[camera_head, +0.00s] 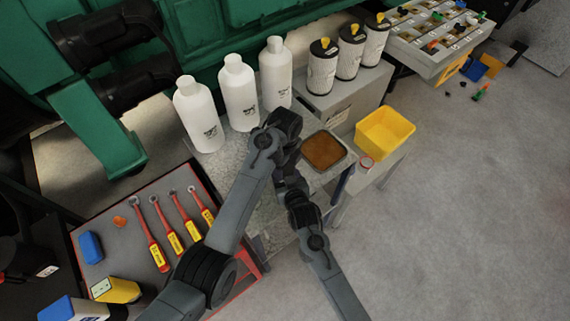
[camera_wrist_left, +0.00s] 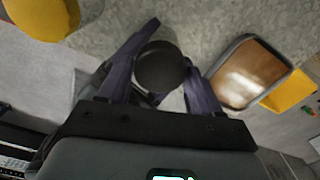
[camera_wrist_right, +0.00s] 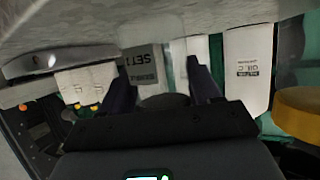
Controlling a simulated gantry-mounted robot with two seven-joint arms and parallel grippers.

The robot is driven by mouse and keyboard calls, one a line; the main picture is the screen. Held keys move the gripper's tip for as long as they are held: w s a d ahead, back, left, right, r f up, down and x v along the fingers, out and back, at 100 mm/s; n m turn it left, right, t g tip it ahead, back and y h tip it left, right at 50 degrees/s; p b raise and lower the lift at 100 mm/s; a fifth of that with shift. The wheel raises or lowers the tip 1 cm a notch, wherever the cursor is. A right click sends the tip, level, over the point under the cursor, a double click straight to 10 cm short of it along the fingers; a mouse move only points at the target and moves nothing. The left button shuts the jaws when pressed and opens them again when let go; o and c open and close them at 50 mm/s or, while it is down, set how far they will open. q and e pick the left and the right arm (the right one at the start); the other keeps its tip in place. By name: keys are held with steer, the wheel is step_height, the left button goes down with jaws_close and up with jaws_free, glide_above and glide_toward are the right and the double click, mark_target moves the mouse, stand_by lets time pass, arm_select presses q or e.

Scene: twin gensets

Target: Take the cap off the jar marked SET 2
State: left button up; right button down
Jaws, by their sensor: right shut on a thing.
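My right gripper (camera_wrist_right: 160,75) is shut on a jar in the right wrist view, where a grey label (camera_wrist_right: 144,62) with upside-down lettering, SET and an unclear number, shows between its fingers. In the left wrist view a round dark cap (camera_wrist_left: 160,68) sits between the spread fingers of my left gripper (camera_wrist_left: 165,50). The left gripper is open around the cap; whether a finger touches it I cannot tell. In the head view my left gripper (camera_head: 290,172) and my arms hide the jar.
A tray of amber liquid (camera_head: 325,150) is close by on the right, with a yellow bin (camera_head: 384,134) beyond. White bottles (camera_head: 240,92) stand behind. A yellow-topped container (camera_wrist_left: 42,14) is nearby. Black-capped canisters (camera_head: 349,52) and a tool tray (camera_head: 127,245) flank the bench.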

arm_select(q)
steer(key=shift+o, duration=1.2)
steer(key=shift+r, duration=2.2)
steer(key=shift+s+a+m, duration=0.15)
steer(key=shift+s+m, duration=0.2)
steer(key=shift+m, duration=0.25)
steer(key=shift+a+r+m+y, duration=0.1)
steer(key=shift+r+m+y, duration=0.1)
steer(key=shift+m+y, duration=0.1)
steer(key=shift+r+m, duration=0.6)
steer(key=shift+r, duration=0.1)
steer(key=shift+w+d+r, duration=0.25)
steer(key=shift+w+r, duration=0.05)
steer(key=shift+r, duration=0.15)
steer(key=shift+f, duration=3.6)
